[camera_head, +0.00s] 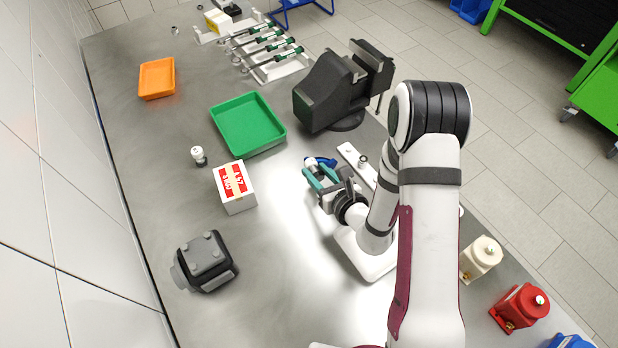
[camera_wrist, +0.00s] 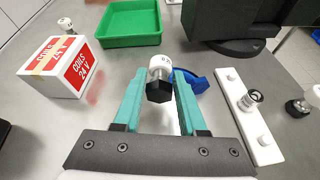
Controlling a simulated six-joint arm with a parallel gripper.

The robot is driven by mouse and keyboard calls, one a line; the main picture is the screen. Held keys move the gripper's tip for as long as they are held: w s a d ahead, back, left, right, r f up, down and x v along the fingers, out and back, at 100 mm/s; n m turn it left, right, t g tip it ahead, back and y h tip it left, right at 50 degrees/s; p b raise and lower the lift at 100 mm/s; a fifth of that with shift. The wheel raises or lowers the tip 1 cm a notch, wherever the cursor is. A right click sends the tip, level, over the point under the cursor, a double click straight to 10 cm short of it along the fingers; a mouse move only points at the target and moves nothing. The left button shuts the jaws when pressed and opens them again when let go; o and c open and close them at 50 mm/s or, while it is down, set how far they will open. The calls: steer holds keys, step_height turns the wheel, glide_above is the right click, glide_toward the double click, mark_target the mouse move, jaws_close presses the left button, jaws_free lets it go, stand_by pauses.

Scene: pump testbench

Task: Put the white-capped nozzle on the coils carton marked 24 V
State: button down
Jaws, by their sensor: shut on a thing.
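My gripper (camera_head: 320,174) is shut on a nozzle with a white cap and a black hex part; in the wrist view the nozzle (camera_wrist: 159,78) sits between the teal fingers (camera_wrist: 159,90). In the head view I cannot make out the held nozzle clearly. The coils carton (camera_wrist: 60,66) is white with red labels reading COILS 24 V. It stands to the left of my gripper, apart from it, and shows in the head view (camera_head: 236,196) with a bare-looking top. Its top carries a red and white label.
A small white fitting (camera_head: 198,155) stands behind the carton. A green tray (camera_head: 248,124) and a black vise (camera_head: 335,90) lie beyond. A blue piece (camera_wrist: 197,82) and a white strip with fittings (camera_wrist: 248,118) are close to my gripper. A dark grey motor-like block (camera_head: 205,262) stands nearer. Bare table separates gripper and carton.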

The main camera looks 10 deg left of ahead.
steer(key=d+r, duration=0.6)
steer(key=d, duration=0.4)
steer(key=d+r+m+t+h, duration=0.15)
steer(key=d+r, duration=0.25)
steer(key=r, duration=1.1)
steer(key=d+r+m+t+h, duration=0.1)
steer(key=d+r+m+h, duration=0.2)
steer(key=r, duration=1.2)
steer(key=n+g+y, duration=0.9)
steer(key=n, duration=0.2)
glide_above(297, 184)
steer(key=shift+t+h, duration=0.25)
steer(key=f, duration=3.6)
steer(key=shift+s+d+f, duration=0.1)
steer(key=shift+d+f, duration=0.05)
steer(key=shift+d, duration=0.2)
steer(key=shift+a+f, duration=0.15)
steer(key=shift+f, duration=0.95)
steer(key=shift+a+f, duration=0.1)
steer(key=shift+f, duration=1)
